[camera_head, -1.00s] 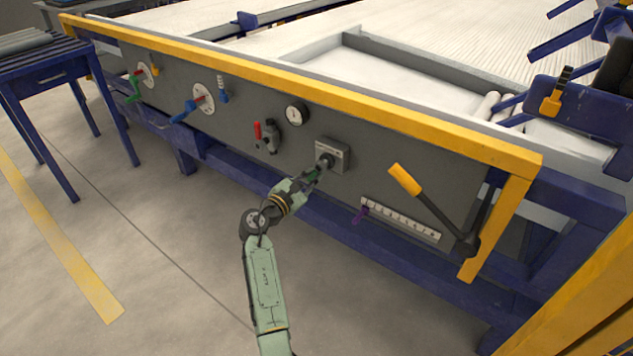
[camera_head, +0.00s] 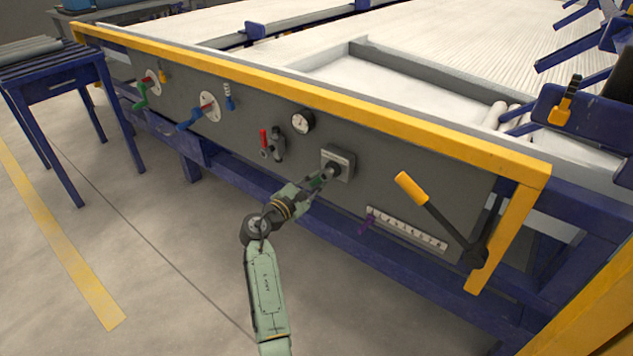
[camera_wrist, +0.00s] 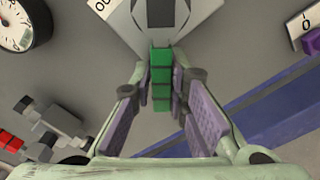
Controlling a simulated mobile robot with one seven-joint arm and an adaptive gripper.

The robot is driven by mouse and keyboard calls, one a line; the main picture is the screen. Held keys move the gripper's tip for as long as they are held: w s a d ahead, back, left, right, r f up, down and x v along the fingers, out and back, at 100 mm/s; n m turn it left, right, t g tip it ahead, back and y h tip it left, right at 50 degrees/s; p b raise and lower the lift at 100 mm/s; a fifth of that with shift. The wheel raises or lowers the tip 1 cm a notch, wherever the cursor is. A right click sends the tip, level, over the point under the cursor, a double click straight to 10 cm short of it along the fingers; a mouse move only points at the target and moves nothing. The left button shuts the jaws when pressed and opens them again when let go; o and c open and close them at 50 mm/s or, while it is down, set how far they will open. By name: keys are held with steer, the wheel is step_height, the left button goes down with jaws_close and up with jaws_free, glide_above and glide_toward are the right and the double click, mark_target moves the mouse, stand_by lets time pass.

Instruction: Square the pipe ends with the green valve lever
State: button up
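The green lever (camera_wrist: 161,78) sticks out from a grey switch box (camera_head: 338,163) on the panel. In the wrist view it lies between the two fingers of my gripper (camera_wrist: 161,90), with a gap visible on either side. My gripper (camera_head: 322,180) is open around the lever, close to the box. In the head view the lever is mostly hidden by the gripper. Pale pipe ends (camera_head: 495,116) show in the bed behind the panel at the right.
The panel also carries a gauge (camera_head: 302,121), a red-handled valve (camera_head: 265,140), a blue crank (camera_head: 195,119), a green crank (camera_head: 141,97) and a yellow-gripped lever (camera_head: 411,188). A purple slider (camera_head: 367,219) sits on a scale below right. Floor left of my arm is clear.

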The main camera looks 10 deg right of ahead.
steer(key=o, duration=0.4)
steer(key=shift+c, duration=0.2)
steer(key=v, duration=0.7)
steer(key=shift+s+a, duration=0.15)
steer(key=shift+a, duration=0.05)
